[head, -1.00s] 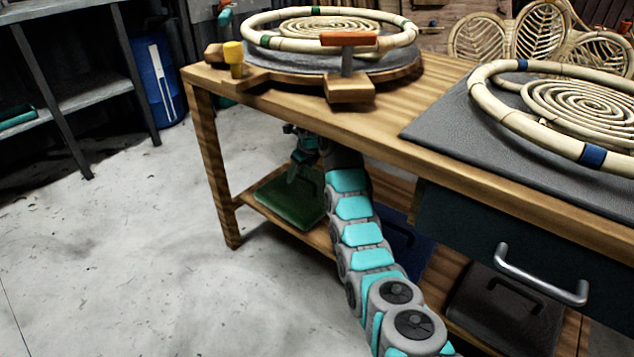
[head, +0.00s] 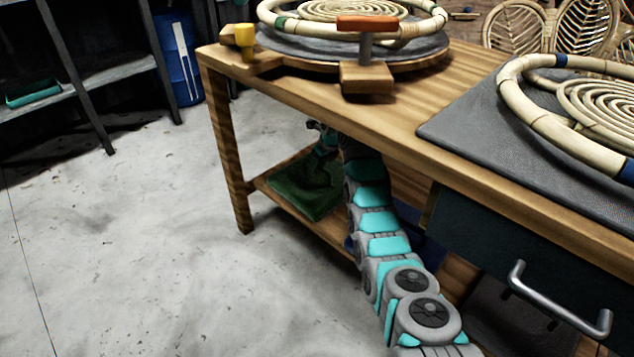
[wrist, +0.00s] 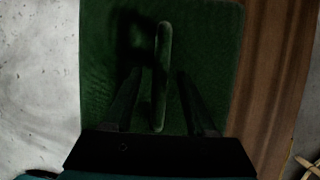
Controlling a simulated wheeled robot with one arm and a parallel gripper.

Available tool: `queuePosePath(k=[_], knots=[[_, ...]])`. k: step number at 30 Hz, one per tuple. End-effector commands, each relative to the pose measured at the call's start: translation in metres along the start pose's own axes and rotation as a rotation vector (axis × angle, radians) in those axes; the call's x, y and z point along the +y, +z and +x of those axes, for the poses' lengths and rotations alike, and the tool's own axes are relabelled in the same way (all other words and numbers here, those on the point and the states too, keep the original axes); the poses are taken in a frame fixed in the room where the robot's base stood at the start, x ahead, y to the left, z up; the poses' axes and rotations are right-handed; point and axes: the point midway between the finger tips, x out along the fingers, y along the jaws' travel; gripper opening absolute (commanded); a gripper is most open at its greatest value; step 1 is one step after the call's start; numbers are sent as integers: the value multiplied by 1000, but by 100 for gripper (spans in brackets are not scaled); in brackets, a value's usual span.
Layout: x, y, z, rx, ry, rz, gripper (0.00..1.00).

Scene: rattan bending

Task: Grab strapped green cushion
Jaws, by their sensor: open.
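The green cushion (head: 306,186) lies flat on the low wooden shelf under the workbench, near its left end. In the wrist view the green cushion (wrist: 215,50) fills the middle, and its upright strap (wrist: 162,75) runs down the picture's centre. My gripper (wrist: 158,82) is open, with one dark finger on each side of the strap. Whether the fingers touch the cushion is too dark to tell. In the head view my gripper (head: 322,140) is small and partly hidden, over the cushion under the bench top.
The workbench top (head: 440,85) overhangs my arm, and its leg (head: 228,150) stands left of the cushion. A blue cushion (head: 432,252) lies behind my arm on the shelf. A drawer handle (head: 555,302) juts out at right. The floor at left is clear.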

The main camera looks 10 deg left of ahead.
Motion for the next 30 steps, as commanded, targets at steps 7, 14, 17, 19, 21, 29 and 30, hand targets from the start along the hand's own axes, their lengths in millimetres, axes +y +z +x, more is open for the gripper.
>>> queuePosePath(k=[7,14,17,19,21,29,30], knots=[[0,0,11,0,0,0,57],[0,0,11,0,0,0,39],[0,0,11,0,0,0,28],[0,0,11,0,0,0,20],[0,0,10,0,0,0,12],[0,0,10,0,0,0,0],[0,0,10,0,0,0,0]])
